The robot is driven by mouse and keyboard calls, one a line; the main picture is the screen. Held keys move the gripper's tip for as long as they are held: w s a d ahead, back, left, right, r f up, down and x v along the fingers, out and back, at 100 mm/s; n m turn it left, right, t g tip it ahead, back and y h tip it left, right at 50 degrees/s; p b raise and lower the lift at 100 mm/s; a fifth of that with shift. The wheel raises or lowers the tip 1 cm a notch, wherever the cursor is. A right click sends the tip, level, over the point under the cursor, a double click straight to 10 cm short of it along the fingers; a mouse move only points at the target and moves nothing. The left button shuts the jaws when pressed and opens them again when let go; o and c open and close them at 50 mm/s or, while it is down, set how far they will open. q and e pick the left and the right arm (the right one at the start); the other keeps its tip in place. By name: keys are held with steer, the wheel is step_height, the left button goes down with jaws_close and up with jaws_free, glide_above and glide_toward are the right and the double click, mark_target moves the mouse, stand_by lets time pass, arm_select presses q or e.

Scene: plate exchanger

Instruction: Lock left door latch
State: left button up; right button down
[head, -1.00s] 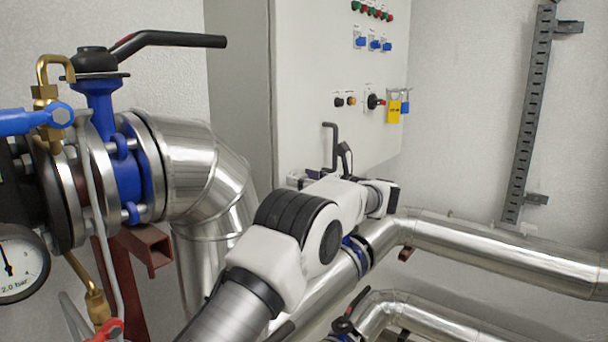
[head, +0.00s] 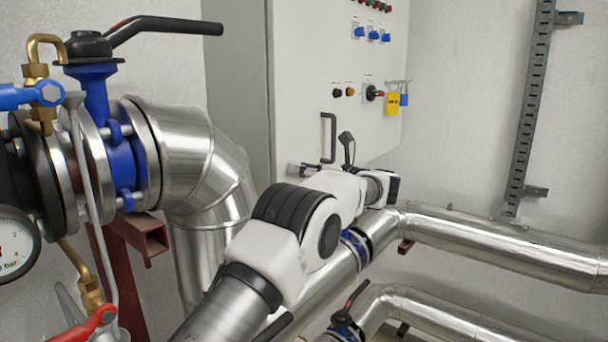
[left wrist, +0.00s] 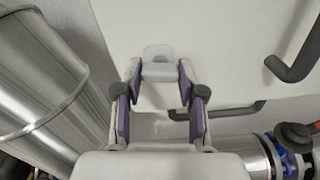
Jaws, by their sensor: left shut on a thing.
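My left gripper (head: 303,168) is at the lower left of the white cabinet door (head: 312,90), just below a black U-shaped handle (head: 333,138). My own wrist hides much of it in the head view. In the left wrist view its two purple-padded fingers (left wrist: 160,78) flank a pale, light-grey latch piece (left wrist: 160,72) against the white door surface. The fingers are closed onto this piece. Whether the latch is locked cannot be told. My right gripper is not in view.
A large silver pipe elbow (head: 200,150) and blue valve (head: 121,160) stand left of my arm. Silver pipes (head: 500,245) run below the cabinet. In the left wrist view, a black handle (left wrist: 292,55) is at the upper right and a black bar (left wrist: 220,110) is near the fingers.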

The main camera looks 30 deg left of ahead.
arm_select(q)
steer(key=m, duration=0.5)
steer(key=m+p, duration=0.1)
steer(key=m, duration=0.4)
steer(key=m+p, duration=0.1)
steer(key=m, duration=0.4)
steer(key=shift+r+m, duration=0.3)
steer(key=shift+m, duration=0.1)
steer(key=o, duration=0.9)
steer(key=shift+c, duration=0.2)
steer(key=shift+o, duration=1.4)
steer(key=shift+a+f, duration=0.1)
steer(key=shift+f, duration=0.1)
